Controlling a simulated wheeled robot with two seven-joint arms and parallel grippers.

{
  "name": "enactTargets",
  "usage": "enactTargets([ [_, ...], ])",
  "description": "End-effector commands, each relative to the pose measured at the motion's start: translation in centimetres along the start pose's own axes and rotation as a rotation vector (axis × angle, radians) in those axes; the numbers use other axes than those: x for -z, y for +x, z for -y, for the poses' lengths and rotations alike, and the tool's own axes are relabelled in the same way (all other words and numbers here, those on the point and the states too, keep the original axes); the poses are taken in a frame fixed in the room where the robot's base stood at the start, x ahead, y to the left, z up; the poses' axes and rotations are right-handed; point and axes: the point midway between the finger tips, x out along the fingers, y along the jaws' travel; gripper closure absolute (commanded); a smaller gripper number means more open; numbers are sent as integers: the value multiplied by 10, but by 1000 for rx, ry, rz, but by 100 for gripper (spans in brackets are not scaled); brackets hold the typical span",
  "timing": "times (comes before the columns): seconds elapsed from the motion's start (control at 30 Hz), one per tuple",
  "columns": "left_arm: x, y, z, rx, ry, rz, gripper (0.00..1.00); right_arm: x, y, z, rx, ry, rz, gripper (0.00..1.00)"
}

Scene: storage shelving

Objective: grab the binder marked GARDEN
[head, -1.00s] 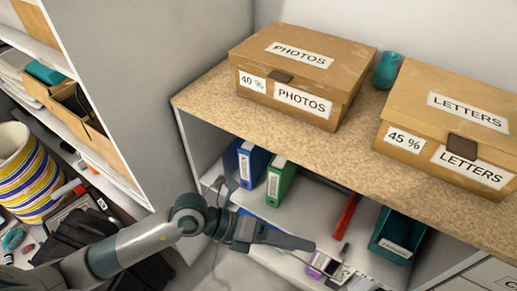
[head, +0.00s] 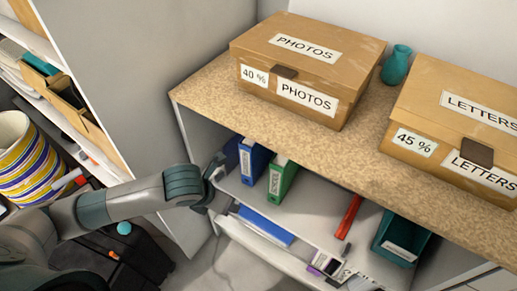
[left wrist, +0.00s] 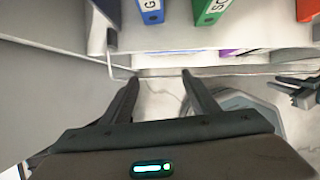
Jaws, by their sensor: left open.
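Blue binder (head: 254,160) stands upright on the shelf under the counter, left of a green binder (head: 282,177) marked SCHOOL. In the left wrist view the blue binder (left wrist: 150,10) shows only a "G" on its label, beside the green binder (left wrist: 209,10); the rest is cut off. My left gripper (left wrist: 160,76) is open and empty, its fingers pointing toward the shelf edge, short of the binders. A dark jaw-like part at the right edge, probably my right gripper (left wrist: 300,88), is unclear.
Boxes marked PHOTOS (head: 306,66) and LETTERS (head: 460,130) and a teal vase (head: 397,64) stand on the counter (head: 215,100). Below are a red item (head: 348,216), a teal bin (head: 400,238) and a flat blue item (head: 264,225). A grey panel (head: 140,80) rises at left.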

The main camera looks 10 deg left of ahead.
Motion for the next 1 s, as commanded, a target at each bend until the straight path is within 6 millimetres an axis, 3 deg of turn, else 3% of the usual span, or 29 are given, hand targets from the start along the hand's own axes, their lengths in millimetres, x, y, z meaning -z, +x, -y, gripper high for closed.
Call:
enactTargets([
  [0.17,-14,4,0,0,-1,1,45,-2,4,0,0,0,1,75],
  [0.63,-87,34,0,0,-1,1,45,-22,35,-2,0,2,8,75],
  [0.8,-101,41,0,1,0,0,45,-26,41,-3,0,2,8,75],
  [1.0,-102,42,0,2,0,0,45,-27,43,-3,0,2,8,75],
])
